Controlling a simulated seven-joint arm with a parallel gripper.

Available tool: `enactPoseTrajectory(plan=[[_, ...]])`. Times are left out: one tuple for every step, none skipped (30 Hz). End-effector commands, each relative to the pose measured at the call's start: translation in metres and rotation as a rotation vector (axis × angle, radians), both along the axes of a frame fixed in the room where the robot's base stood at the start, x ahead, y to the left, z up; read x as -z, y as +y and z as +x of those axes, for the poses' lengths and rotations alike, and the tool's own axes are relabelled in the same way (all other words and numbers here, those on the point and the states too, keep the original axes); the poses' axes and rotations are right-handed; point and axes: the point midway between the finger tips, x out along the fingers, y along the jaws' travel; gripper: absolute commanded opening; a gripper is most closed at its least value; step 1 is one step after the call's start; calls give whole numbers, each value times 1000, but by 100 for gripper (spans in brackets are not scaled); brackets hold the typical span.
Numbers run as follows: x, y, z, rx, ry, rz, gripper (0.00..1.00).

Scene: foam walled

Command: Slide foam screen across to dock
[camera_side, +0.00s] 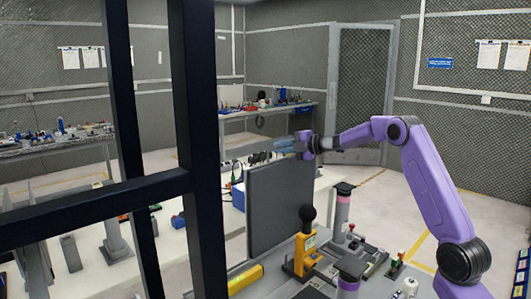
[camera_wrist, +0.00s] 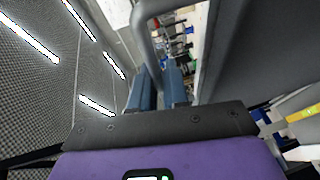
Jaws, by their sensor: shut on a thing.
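The foam screen (camera_side: 281,208) is a dark grey upright panel standing on the bench in the side view. In the wrist view its grey face (camera_wrist: 245,60) fills the right side. My gripper (camera_side: 284,145) is at the screen's top edge, reaching in from the right. In the wrist view my gripper's blue fingers (camera_wrist: 160,82) close around a grey curved bar (camera_wrist: 143,28), which looks like the screen's handle. Where the bar joins the screen is hidden. I cannot tell which part is the dock.
A dark frame (camera_side: 200,150) blocks part of the side view at left. Benches with small parts (camera_side: 266,107) line the back.

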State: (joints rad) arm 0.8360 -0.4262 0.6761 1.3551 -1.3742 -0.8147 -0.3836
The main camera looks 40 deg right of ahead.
Motion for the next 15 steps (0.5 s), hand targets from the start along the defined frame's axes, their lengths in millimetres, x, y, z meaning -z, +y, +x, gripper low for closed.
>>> enactPoseTrajectory(plan=[[2, -12, 0, 5, 3, 0, 0], [1, -16, 0, 6, 1, -1, 0], [1, -21, 0, 5, 2, -1, 0], [1, -25, 0, 5, 1, 0, 0], [1, -28, 0, 5, 2, 0, 0], [1, -31, 0, 4, 2, 1, 0], [1, -33, 0, 5, 2, -1, 0], [1, -35, 0, 5, 2, -1, 0], [1, -37, 0, 5, 1, 0, 0], [1, -38, 0, 5, 1, 0, 0], [1, -39, 0, 5, 2, 0, 0], [1, -40, 0, 5, 1, 1, 0], [1, -40, 0, 6, 1, 1, 0], [1, -41, 0, 7, 1, 0, 0], [0, -41, 0, 8, 1, 0, 0]])
